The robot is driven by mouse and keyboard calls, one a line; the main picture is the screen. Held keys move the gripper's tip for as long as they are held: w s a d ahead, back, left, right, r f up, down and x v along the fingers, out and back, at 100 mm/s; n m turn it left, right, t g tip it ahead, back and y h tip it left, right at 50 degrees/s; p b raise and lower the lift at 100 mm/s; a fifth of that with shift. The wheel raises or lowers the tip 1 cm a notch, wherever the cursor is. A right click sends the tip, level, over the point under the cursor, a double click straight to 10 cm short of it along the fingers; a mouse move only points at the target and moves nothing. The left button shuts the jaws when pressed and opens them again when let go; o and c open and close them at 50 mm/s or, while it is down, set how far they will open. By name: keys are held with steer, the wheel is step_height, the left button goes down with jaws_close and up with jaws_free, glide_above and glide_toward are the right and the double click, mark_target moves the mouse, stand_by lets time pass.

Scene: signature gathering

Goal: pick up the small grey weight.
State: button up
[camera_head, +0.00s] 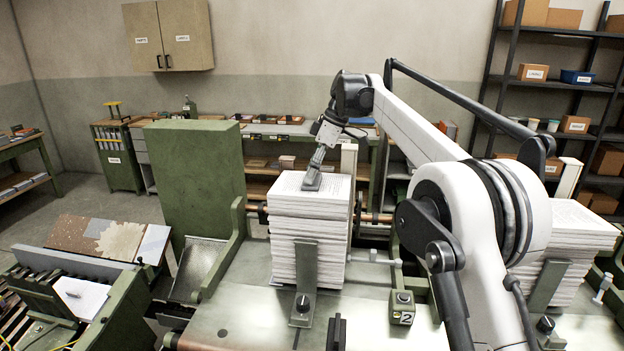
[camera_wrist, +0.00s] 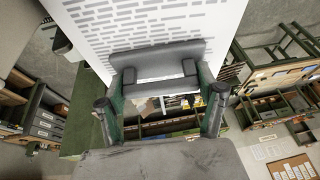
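My gripper (camera_head: 319,160) points down onto the top of a tall white paper stack (camera_head: 308,240). The weight's underside is hidden.
A green upright panel (camera_head: 195,180) stands left of the stack. A metal bracket (camera_head: 305,280) stands against the stack's front. A second paper stack (camera_head: 575,240) is at the right, behind my arm.

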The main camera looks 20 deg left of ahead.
steer(key=c, duration=0.9)
steer(key=shift+r, duration=0.1)
steer(key=shift+c, duration=0.2)
